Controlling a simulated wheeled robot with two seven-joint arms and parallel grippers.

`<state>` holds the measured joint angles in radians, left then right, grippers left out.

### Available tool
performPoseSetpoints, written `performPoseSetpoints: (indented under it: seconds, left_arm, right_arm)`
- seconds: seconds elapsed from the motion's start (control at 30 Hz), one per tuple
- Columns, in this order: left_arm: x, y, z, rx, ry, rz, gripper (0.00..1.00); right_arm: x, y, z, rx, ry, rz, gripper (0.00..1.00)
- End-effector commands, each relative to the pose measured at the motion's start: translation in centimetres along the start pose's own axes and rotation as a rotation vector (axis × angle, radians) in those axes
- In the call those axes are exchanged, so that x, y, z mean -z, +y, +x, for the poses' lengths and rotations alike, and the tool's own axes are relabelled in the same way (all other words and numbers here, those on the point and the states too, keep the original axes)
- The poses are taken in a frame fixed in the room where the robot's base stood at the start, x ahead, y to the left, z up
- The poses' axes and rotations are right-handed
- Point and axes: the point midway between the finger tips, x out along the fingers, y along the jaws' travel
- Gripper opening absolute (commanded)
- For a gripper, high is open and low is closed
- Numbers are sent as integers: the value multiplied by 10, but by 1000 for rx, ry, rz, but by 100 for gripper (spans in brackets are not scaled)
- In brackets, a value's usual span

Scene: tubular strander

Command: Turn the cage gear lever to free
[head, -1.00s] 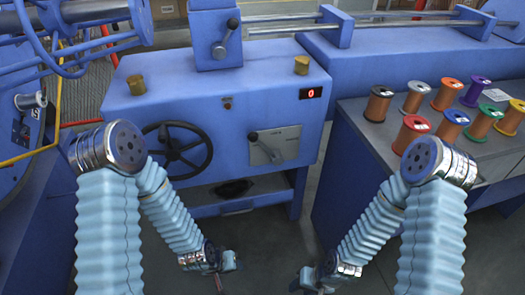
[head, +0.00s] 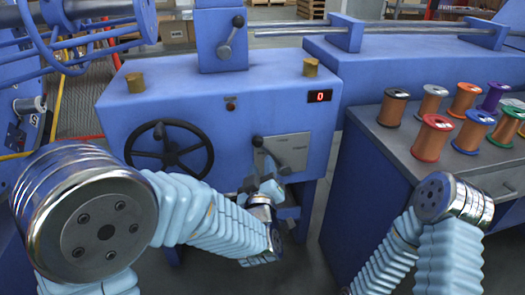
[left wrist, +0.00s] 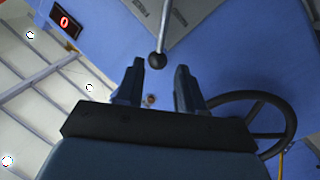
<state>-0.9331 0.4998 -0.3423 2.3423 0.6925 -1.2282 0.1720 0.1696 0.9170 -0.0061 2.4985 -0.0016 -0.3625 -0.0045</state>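A lever with a round black knob (head: 257,141) sits on a grey plate (head: 294,149) on the front of the blue machine housing. My left gripper (head: 263,178) is just below this lever in the head view, partly hidden by its own wrist. In the left wrist view, the left gripper (left wrist: 158,72) is open, and the lever's black knob (left wrist: 157,61) shows between its fingertips, with no contact visible. A second black-knobbed lever (head: 229,42) is on the upper block. I cannot read which is the cage gear lever. My right gripper is below the picture.
A black handwheel (head: 169,150) is left of the plate, close to my left arm. A red display (head: 320,96) reads 0. Several colored wire spools (head: 432,138) stand on the bench (head: 395,149) at right. A blue wire cage is at upper left.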

Motion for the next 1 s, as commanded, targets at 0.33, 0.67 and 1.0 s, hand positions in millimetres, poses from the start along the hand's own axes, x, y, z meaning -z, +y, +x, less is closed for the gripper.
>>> performPoseSetpoints:
  seconds: [0.33,0.67,1.0]
  left_arm:
    - [-1,0,68,0,-1,1,38]
    - [-1,0,81,0,-3,2,38]
    - [-1,0,80,0,-2,1,3]
  right_arm:
    - [-1,-2,-4,2,-2,-2,43]
    - [-1,-3,-4,2,-2,-2,43]
    - [-1,-3,-4,2,-3,-2,43]
